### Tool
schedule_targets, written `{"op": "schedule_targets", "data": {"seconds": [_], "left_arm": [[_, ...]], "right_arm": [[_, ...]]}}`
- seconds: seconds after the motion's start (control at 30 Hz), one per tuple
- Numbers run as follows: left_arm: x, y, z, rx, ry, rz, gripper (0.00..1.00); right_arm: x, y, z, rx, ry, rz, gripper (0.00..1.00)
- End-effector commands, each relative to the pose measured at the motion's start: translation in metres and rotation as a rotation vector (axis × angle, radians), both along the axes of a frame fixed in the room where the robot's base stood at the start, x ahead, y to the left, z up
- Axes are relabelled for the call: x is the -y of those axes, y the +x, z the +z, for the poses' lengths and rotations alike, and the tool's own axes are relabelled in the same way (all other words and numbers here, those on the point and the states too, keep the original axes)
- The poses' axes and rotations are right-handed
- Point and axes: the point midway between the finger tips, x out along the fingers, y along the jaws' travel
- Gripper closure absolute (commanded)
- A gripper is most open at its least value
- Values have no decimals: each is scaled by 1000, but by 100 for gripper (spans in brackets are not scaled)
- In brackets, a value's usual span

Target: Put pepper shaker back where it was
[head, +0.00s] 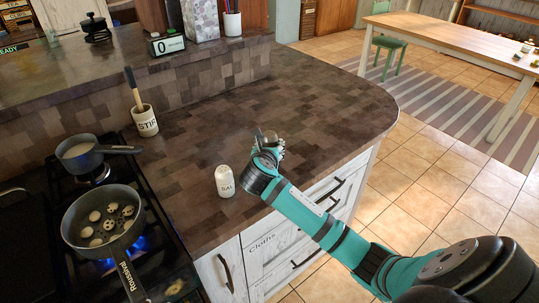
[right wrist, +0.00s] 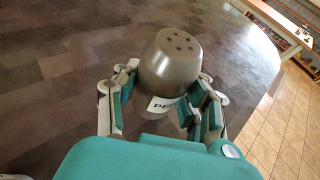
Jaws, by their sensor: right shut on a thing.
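The pepper shaker (right wrist: 171,62) is a grey metallic shaker with holes in its top and a white label reading "PE". In the right wrist view it stands between the fingers of my right gripper (right wrist: 160,100), which is shut on it. In the head view my right gripper (head: 268,148) is over the dark counter, and the shaker is mostly hidden behind it. I cannot tell whether the shaker touches the counter. A white salt shaker (head: 225,182) stands on the counter to the left of my right gripper. My left gripper is not in view.
A stove with a pan of food (head: 90,240) and a small pot (head: 80,150) is at left. A utensil crock (head: 144,120) stands near the raised ledge. The counter (head: 330,110) behind my gripper is clear. Its rounded edge is at right.

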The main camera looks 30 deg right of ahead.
Motion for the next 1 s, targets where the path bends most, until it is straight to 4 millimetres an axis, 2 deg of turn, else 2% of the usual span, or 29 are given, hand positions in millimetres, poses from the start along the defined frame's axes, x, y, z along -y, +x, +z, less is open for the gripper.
{"op": "schedule_targets", "data": {"seconds": [0.2,0.57,0.6,0.77,1.0], "left_arm": [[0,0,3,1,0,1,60],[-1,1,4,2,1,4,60],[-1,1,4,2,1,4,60],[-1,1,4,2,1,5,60],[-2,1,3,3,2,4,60]], "right_arm": [[-1,-1,-29,-4,1,0,94],[-1,-1,-33,-2,-1,1,94],[-1,-1,-34,-2,1,0,55],[-1,-1,-34,-3,0,1,35],[-1,-1,-34,-3,0,1,35]]}}
